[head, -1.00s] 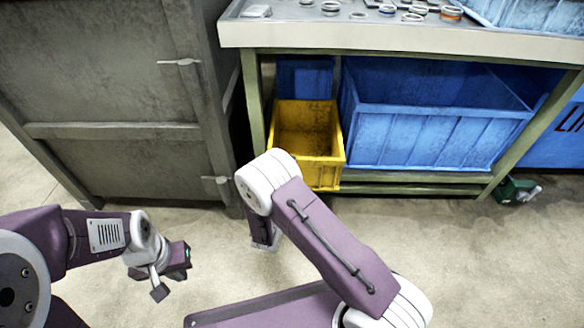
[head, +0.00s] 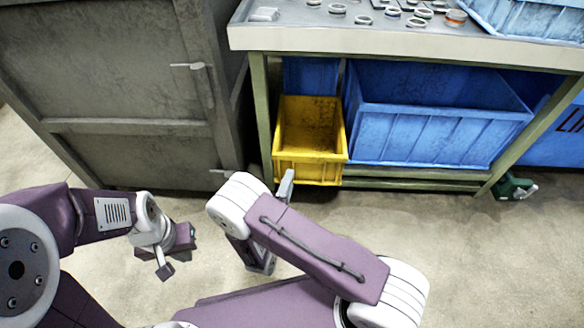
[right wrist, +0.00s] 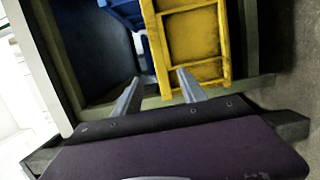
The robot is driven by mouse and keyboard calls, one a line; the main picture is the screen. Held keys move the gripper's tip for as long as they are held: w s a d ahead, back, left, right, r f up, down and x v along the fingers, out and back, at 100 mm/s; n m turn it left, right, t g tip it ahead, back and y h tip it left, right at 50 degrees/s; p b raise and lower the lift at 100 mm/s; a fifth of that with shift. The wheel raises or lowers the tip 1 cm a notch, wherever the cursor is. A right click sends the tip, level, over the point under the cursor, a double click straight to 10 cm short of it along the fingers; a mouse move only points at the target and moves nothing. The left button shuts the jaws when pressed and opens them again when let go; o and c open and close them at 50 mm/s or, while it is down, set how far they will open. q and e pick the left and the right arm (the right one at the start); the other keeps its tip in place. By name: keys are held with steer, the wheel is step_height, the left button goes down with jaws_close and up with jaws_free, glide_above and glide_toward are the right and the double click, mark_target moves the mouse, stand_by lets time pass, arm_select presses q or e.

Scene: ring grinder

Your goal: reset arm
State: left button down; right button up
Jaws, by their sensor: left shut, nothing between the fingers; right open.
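My left gripper (head: 166,270) is at the lower left of the head view, shut and empty above the bare floor. My right arm reaches in from the bottom of the head view, with its elbow bent. My right gripper (right wrist: 158,90) is open in the right wrist view, with its two grey fingers apart and nothing between them. In the head view one grey finger shows just in front of the yellow bin (head: 310,140); the rest is partly hidden behind my arm. The yellow bin also shows beyond the fingers in the right wrist view (right wrist: 195,45).
A grey metal cabinet (head: 110,90) stands at the left. A workbench (head: 400,42) with several rings on top stands at the back. Blue bins (head: 430,135) sit on its lower shelf. A green object (head: 512,187) lies by the right leg. The floor in front is clear.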

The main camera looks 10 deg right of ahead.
steer(key=shift+s+a, duration=0.1)
steer(key=shift+s, duration=0.15)
stand_by(0.3)
